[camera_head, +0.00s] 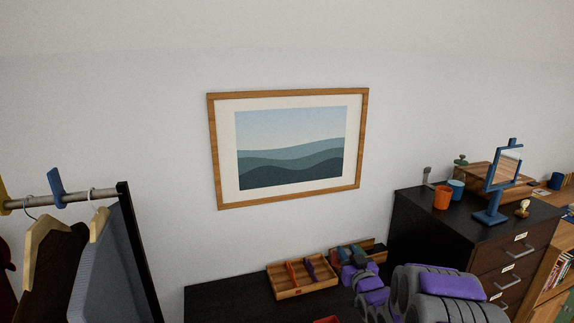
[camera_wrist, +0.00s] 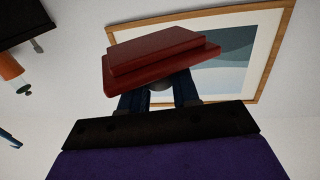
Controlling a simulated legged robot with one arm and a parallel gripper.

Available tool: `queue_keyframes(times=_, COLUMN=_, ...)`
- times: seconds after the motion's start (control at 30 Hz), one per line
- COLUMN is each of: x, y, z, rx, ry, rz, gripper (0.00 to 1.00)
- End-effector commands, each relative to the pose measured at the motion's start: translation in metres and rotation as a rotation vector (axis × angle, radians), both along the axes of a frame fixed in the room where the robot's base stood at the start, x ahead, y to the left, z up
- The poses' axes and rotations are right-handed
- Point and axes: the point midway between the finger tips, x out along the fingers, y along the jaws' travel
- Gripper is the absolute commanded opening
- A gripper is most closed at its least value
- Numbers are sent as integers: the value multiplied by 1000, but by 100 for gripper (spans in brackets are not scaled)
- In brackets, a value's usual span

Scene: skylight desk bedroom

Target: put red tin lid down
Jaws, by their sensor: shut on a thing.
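The red tin lid (camera_wrist: 155,58) is in my gripper (camera_wrist: 160,90) in the wrist view. It is a flat dark red piece with a stepped rim, held slightly tilted across the ends of the dark blue fingers. My gripper is shut on it. In the head view my purple and grey arm reaches over the black desk (camera_head: 225,303) toward its back right; the lid cannot be clearly made out there. A small red thing (camera_head: 327,320) is cut off at the bottom edge, and I cannot tell what it is.
A wooden divided tray (camera_head: 303,290) stands on the desk, left of my arm. A black drawer cabinet (camera_head: 455,225) at right holds an orange cup (camera_head: 441,197) and a blue mirror (camera_head: 492,218). A clothes rack (camera_head: 140,250) is at left. A framed picture (camera_head: 212,150) hangs behind.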

Motion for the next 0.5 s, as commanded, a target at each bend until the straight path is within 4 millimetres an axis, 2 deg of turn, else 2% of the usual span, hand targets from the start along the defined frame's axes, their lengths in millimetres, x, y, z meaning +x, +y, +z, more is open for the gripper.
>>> queue_keyframes(times=0.03, x=2, y=9, z=19, rx=-1, ry=-7, rz=-21, gripper=1)
queue_keyframes(times=0.1, x=2, y=17, z=40, rx=-1, ry=-7, rz=-56, gripper=1)
queue_keyframes(times=0.3, x=-2, y=35, z=84, rx=-1, ry=-6, rz=-134, gripper=1)
queue_keyframes(times=0.5, x=-7, y=44, z=100, rx=-2, ry=2, rz=-168, gripper=1)
